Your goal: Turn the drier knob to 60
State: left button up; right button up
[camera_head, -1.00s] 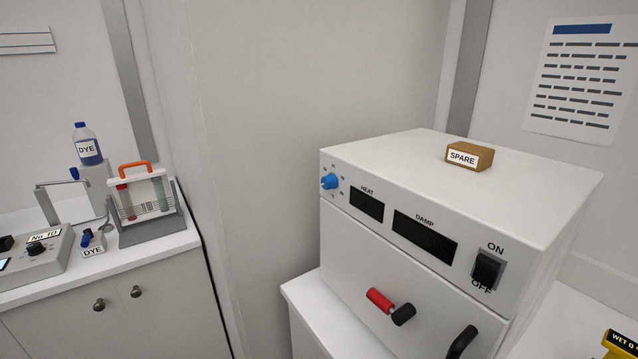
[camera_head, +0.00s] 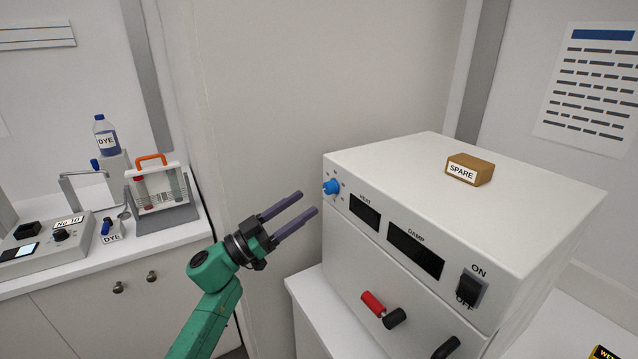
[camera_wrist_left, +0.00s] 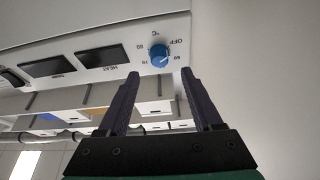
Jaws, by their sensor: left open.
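The drier (camera_head: 480,200) is a white box with a blue knob (camera_head: 331,187) at the left end of its front panel. The knob also shows in the left wrist view (camera_wrist_left: 159,54), with small numbers and OFF printed around it; its exact setting is too small to read surely. My left gripper (camera_head: 308,203) is open and empty, just left of and slightly below the knob, apart from it. In the left wrist view its two fingers (camera_wrist_left: 157,80) point toward the knob, which appears between and beyond their tips. My right gripper is not in view.
The panel has dark HEAT (camera_head: 364,212) and DAMP (camera_head: 415,250) displays and an ON/OFF switch (camera_head: 472,289). A SPARE block (camera_head: 469,170) lies on top. A counter with dye equipment (camera_head: 160,200) stands left.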

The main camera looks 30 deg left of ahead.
aim_at(326, 190)
pick_arm(q)
jog(key=p+x, duration=0.1)
jog(key=x, duration=0.4)
jog(key=shift+w+d+r, duration=0.1)
jog(key=shift+d+r, duration=0.05)
jog(key=shift+w+d, duration=0.15)
jog(key=shift+w, duration=0.05)
grip_shut()
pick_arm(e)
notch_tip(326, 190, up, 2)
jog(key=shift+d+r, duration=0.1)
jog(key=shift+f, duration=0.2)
